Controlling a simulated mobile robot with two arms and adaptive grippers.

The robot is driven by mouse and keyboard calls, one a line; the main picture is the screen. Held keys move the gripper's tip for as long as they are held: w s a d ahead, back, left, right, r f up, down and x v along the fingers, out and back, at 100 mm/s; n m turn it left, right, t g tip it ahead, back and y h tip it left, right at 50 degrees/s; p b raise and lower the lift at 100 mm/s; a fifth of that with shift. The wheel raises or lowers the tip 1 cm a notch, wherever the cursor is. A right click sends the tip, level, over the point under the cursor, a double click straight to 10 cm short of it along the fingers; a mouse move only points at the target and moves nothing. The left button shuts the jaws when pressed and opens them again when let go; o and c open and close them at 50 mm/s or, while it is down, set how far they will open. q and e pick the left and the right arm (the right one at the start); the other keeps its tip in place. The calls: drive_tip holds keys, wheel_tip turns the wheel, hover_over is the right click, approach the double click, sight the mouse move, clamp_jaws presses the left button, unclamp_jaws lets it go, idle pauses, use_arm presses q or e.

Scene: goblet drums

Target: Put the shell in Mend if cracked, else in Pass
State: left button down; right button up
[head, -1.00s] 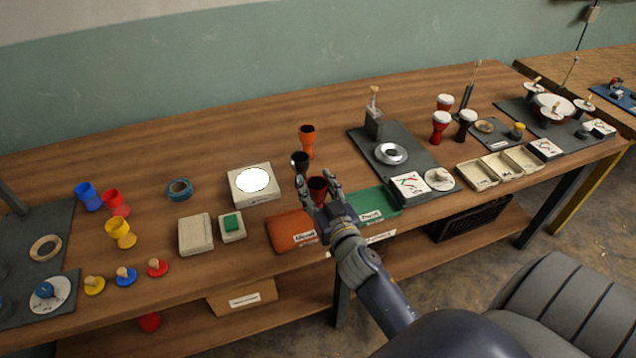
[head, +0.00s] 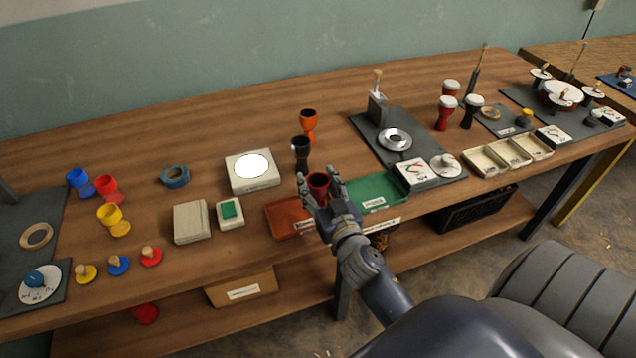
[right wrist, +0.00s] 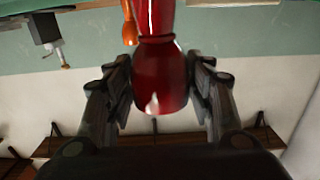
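The shell (head: 318,182), a dark red goblet shape, stands bowl-up between the fingers of my right gripper (head: 319,186). In the right wrist view the shell (right wrist: 161,78) has a finger against each side of its glossy bowl. A pale spot shows near its rim; I cannot tell whether it is a crack or a reflection. An orange-brown tray (head: 283,218) lies left of the gripper and a green tray (head: 377,193) right of it. Both have white labels too small to read surely. My left gripper is out of view.
A black shell (head: 300,150) and an orange shell (head: 309,124) stand behind the gripper. A white box with a bright round top (head: 252,184) is to the left. A grey board with a metal ring (head: 394,139) is to the right.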

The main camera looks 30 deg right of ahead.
drive_tip(key=shift+o, duration=0.3)
drive_tip(key=shift+r, duration=0.2)
drive_tip(key=b+v, duration=0.2)
drive_tip(key=v, duration=1)
